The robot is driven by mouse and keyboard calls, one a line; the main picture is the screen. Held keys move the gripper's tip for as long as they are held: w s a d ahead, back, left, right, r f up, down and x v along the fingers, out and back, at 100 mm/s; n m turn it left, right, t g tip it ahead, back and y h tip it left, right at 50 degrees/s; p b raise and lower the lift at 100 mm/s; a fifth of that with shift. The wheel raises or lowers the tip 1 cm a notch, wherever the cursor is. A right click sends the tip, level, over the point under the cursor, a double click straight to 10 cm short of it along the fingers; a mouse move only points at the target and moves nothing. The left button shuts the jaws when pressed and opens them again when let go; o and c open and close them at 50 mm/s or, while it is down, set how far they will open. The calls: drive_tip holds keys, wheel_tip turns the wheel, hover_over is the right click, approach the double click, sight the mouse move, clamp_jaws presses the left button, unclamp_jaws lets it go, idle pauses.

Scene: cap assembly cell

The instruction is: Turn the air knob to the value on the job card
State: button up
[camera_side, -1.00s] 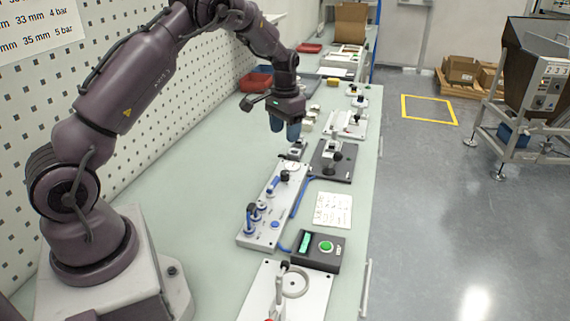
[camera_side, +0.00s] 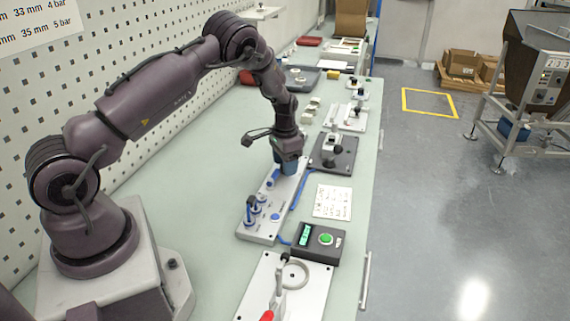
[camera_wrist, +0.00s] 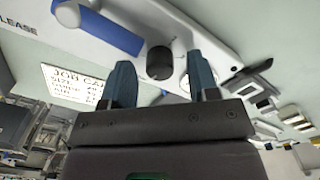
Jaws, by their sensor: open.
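The air knob (camera_wrist: 159,63) is a dark round knob on a light grey panel (camera_wrist: 210,30). In the wrist view it lies between the two blue fingertips of my gripper (camera_wrist: 160,72), with a gap on each side. My gripper is open. In the side view my gripper (camera_side: 286,166) points down over the far part of the panel (camera_side: 256,232) and hides the knob. A white round gauge shows partly behind one finger in the wrist view. The job card (camera_wrist: 75,86) is a white sheet; its title reads, but its values are too small to tell.
A blue lever (camera_wrist: 110,32) stands close to the knob. Several blue fittings are at the panel's near end. A dark box with a green button (camera_side: 325,239) and a clamp plate (camera_side: 257,290) are nearer. A wall chart (camera_side: 32,22) lists mm and bar values.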

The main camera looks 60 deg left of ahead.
drive_tip(key=shift+f, duration=0.3)
drive_tip(key=c, duration=0.9)
drive_tip(key=shift+c, duration=0.2)
drive_tip(key=n, duration=0.3)
drive_tip(key=shift+n, duration=2.2)
